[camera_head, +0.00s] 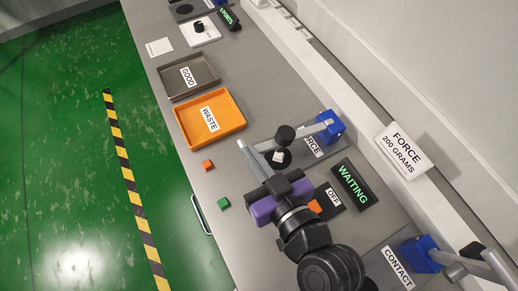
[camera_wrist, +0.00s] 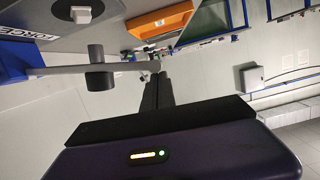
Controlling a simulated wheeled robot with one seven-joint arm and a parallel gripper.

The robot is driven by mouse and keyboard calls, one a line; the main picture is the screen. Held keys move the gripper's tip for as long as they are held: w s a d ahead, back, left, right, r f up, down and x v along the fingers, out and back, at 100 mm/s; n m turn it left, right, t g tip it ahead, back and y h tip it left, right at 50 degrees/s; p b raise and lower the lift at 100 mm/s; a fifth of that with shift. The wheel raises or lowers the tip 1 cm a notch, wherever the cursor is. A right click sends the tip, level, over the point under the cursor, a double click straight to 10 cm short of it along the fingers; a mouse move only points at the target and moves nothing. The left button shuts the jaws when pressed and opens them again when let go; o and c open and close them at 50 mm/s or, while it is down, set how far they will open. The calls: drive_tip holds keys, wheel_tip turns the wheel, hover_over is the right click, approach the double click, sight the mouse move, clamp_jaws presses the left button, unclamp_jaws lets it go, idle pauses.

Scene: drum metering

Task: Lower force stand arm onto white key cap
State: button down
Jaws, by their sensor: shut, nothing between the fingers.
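The force stand has a blue post (camera_head: 330,125) on a grey plate. Its grey arm (camera_wrist: 60,70) crosses above the plate, carrying a dark cylinder (camera_head: 286,134), which also shows in the wrist view (camera_wrist: 97,70). The white key cap (camera_head: 278,157) sits on a dark round base below the arm. In the wrist view the key cap (camera_wrist: 80,14) shows at the top, apart from the arm. My purple gripper (camera_head: 254,161) is shut and empty. Its fingertips (camera_wrist: 154,78) are close to the arm's free end; I cannot tell whether they touch it.
An orange WASTE tray (camera_head: 238,122) and grey GOOD tray (camera_head: 166,87) lie beyond. An orange cube (camera_head: 208,165) and green cube (camera_head: 223,203) lie near the bench edge. A WAITING display (camera_head: 354,185) and OFF panel (camera_head: 333,197) stand beside my gripper. A CONTACT stand (camera_head: 420,253) is at lower right.

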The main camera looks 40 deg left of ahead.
drive_tip(key=f+b, duration=0.1)
drive_tip(key=s+f, duration=0.1)
drive_tip(key=f, duration=0.1)
drive_tip(key=shift+a+b, duration=0.15)
drive_tip(key=shift+b, duration=0.25)
drive_tip(key=shift+w+r, duration=0.1)
